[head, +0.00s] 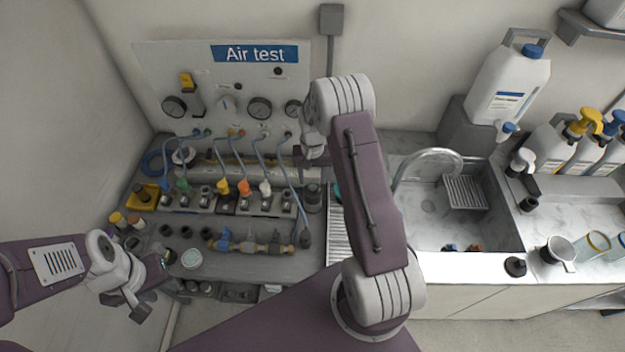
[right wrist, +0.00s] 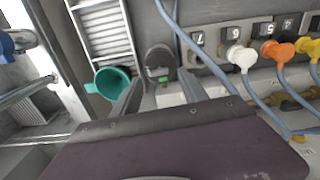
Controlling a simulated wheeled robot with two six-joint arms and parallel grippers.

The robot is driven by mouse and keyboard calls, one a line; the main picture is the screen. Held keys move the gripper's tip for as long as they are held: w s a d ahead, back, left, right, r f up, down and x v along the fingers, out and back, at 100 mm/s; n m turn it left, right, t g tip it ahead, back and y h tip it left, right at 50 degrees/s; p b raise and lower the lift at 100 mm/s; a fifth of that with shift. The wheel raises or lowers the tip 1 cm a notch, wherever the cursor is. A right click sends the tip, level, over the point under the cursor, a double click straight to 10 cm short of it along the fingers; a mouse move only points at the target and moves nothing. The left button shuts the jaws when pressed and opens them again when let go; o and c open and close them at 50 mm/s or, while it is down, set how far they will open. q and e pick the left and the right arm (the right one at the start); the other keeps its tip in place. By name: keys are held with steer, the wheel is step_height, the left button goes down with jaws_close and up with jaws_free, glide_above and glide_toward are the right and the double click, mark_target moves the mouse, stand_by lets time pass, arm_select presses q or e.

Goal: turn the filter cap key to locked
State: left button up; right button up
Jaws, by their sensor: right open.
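A grey cylindrical part with a rounded dark cap (right wrist: 160,57) and small green and red marks on its front appears to be the filter cap; its key is not clearly distinguishable. It also shows in the head view (head: 313,199), at the right end of the bench's row of fittings. My right gripper (right wrist: 163,88) is open, its two fingers on either side of the cap's line in the right wrist view, with no clear contact. In the head view the right gripper (head: 313,158) is partly hidden by its arm. My left gripper (head: 150,288) is open and empty at the lower left.
Blue hoses and coloured plugs (right wrist: 240,57) stand close beside the cap. A teal cup (right wrist: 113,83) and a ribbed drainer (right wrist: 103,35) lie on its other side. The sink (head: 450,225) is to the right, and the Air test panel (head: 225,80) stands behind.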

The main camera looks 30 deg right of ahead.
mark_target(313, 187)
step_height(313, 187, down, 3)
steer(key=shift+f, duration=0.2)
jaws_close()
steer(key=shift+m, duration=0.8)
steer(key=shift+m, duration=0.4)
stand_by(1.1)
